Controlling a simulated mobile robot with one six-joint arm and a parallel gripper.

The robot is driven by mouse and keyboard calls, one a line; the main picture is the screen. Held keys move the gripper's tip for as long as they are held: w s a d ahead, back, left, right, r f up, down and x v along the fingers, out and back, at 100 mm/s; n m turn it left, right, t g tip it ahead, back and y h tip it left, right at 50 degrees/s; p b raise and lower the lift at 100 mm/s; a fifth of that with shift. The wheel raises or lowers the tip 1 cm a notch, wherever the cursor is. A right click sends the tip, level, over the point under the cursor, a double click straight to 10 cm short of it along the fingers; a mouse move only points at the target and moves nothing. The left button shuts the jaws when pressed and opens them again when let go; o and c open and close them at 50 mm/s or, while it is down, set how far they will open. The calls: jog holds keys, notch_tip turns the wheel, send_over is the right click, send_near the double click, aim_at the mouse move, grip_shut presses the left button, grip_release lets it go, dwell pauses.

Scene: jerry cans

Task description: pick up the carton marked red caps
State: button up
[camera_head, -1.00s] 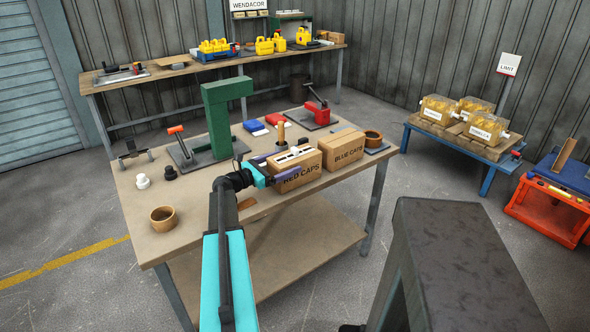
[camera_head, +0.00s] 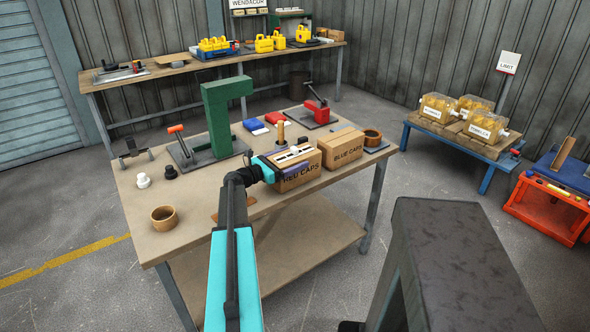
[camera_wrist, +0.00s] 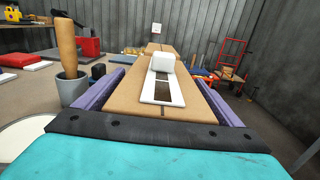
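The brown carton marked RED CAPS (camera_head: 301,181) stands upright on the workbench (camera_head: 190,222), near its front edge. My gripper (camera_head: 290,163) is at the carton, with its purple fingers along two opposite sides. In the wrist view my gripper (camera_wrist: 165,95) has one finger on the left and one on the right of the carton (camera_wrist: 186,103). No clear gap shows between fingers and cardboard, but I cannot tell whether they press on it. A white slotted plate (camera_wrist: 163,89) and a white block (camera_wrist: 162,62) show on or above the carton's top.
The carton marked BLUE CAPS (camera_head: 343,151) stands just right. A pestle in a cup (camera_head: 280,134) and a green post (camera_head: 219,120) stand behind. A wooden bowl (camera_head: 163,217) is at the bench's left front. A blue-legged table (camera_head: 471,148) with yellow-filled cases is at right.

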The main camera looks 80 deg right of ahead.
jog(key=c, duration=1.5)
jog(key=shift+c, duration=0.2)
jog(key=shift+r, duration=0.2)
jog(key=shift+r+b, duration=0.35)
jog(key=shift+r, duration=0.8)
jog(key=s+a+r+b, duration=0.2)
jog(key=s+a, duration=0.9)
jog(key=shift+s+a+r+b, duration=0.15)
jog(key=shift+r+b, duration=0.05)
jog(key=shift+b, duration=0.15)
